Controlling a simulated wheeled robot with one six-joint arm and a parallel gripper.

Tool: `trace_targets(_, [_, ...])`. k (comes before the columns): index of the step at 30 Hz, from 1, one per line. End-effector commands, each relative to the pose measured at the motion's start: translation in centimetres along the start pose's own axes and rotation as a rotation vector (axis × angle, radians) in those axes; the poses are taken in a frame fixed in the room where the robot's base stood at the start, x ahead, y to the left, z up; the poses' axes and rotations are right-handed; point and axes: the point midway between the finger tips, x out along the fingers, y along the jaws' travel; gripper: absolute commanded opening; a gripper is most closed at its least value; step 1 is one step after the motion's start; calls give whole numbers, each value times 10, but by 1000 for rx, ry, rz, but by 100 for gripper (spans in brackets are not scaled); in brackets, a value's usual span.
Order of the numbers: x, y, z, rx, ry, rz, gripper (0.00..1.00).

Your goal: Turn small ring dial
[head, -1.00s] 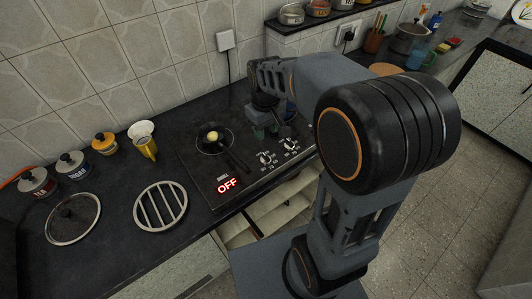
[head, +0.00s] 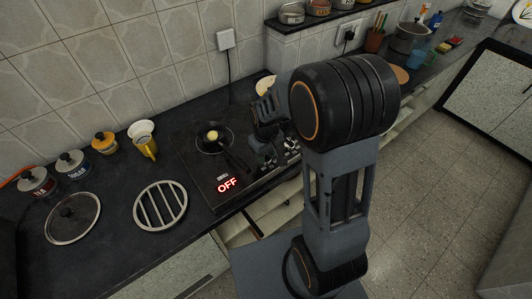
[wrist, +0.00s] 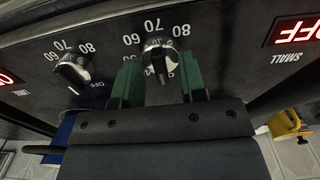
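The small ring dial (wrist: 160,62), a black knob with a silver skirt, shows in the wrist view on the side nearer the display marked SMALL. My gripper (wrist: 160,78) has its two green fingers on either side of this dial, apart, with the dial between their tips. I cannot tell whether they touch it. The small display (head: 227,184) reads OFF, and it also shows in the wrist view (wrist: 295,32). In the head view my gripper (head: 268,154) is down at the stove's front and hides most of this dial. A second dial (wrist: 72,73) sits to the left in the wrist view.
A pan (head: 213,139) with something yellow in it sits on the stove (head: 205,180). A yellow cup (head: 147,149), a round slotted trivet (head: 160,207) and a lid (head: 73,218) are on the counter to the left. An open drawer is below the stove.

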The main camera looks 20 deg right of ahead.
Motion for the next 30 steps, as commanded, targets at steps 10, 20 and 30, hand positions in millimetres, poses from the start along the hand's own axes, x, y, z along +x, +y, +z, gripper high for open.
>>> trace_targets(10, [0,0,0,0,0,0,20])
trace_targets(20, [0,0,0,0,0,0,0])
trace_targets(30, [0,0,0,71,0,0,0])
